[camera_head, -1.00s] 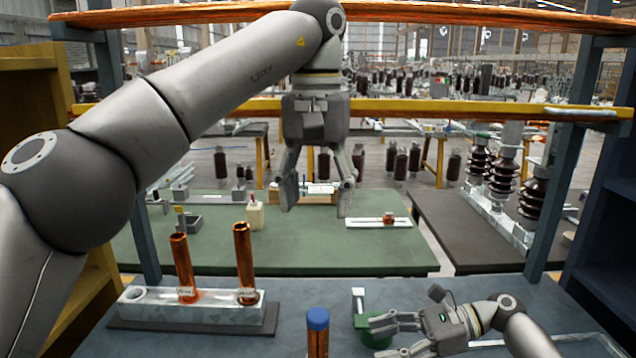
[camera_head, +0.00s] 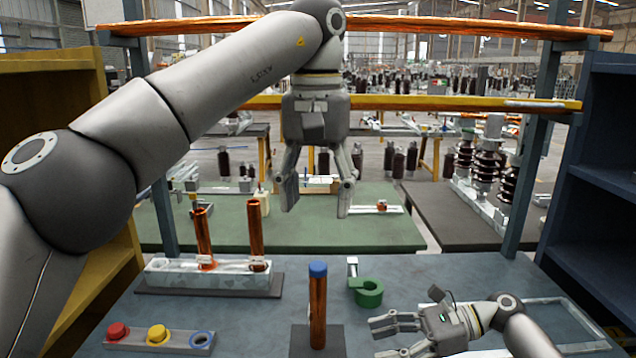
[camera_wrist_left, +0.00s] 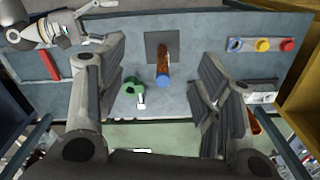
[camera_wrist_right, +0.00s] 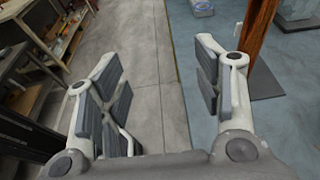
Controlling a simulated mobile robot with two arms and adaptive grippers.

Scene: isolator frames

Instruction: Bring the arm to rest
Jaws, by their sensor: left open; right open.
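My left gripper (camera_head: 317,196) hangs from the raised left arm in the head view, fingers pointing down, open and empty above the far side of the blue-grey bench (camera_head: 230,312). In the left wrist view my left gripper (camera_wrist_left: 155,88) has its fingers wide apart with the bench beyond. My right gripper (camera_head: 388,338) is low at the front right of the bench, fingers pointing left, open and empty. In the right wrist view my right gripper (camera_wrist_right: 160,95) shows only floor and the bench edge between its fingers.
A copper post with a blue cap (camera_head: 317,300) stands mid-bench. A green clamp (camera_head: 368,292) lies right of it. A grey block (camera_head: 190,272) with two copper rods stands left, behind a button strip (camera_head: 160,337). Copper and yellow crossbars (camera_head: 430,103) span the frame behind.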

